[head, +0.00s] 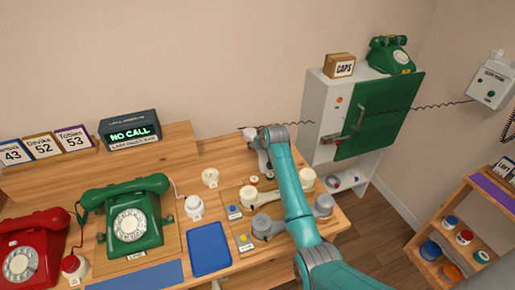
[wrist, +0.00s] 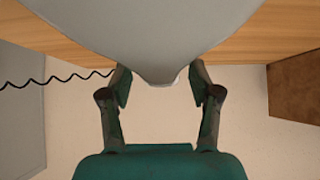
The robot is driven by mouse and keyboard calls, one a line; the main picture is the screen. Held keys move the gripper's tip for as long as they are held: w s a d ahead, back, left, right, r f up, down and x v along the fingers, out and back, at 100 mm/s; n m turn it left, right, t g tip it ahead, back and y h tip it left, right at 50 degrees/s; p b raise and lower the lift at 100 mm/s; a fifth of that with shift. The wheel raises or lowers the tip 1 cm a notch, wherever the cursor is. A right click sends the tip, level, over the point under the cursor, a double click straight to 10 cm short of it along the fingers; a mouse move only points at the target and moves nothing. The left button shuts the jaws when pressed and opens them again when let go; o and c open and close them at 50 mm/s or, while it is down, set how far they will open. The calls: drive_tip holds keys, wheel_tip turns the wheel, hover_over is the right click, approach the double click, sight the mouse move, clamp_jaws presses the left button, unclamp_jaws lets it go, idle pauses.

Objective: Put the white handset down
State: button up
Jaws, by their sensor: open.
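A cream-white handset (head: 266,196) lies across the wooden board on the table in the head view. Its round ends show on either side of my teal arm, which hides part of its middle. My gripper (head: 266,172) is above the back of the board, behind the handset, small and partly hidden. In the wrist view my gripper (wrist: 160,82) has its two fingers spread apart. A large pale grey rounded shape fills the top of that view; I cannot tell whether it is the handset.
A grey handset (head: 263,227) lies in front of the cream one. A blue tray (head: 209,250), a green phone (head: 132,218) and a red phone (head: 28,255) are to the left. A cabinet (head: 320,105) with a green door stands at the back right. A dark cord runs along the wall.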

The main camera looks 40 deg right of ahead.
drive_tip(key=shift+w+d+f, duration=0.1)
drive_tip(key=shift+w+f, duration=0.2)
drive_tip(key=shift+f, duration=0.05)
clamp_jaws()
drive_tip(key=shift+r, duration=0.1)
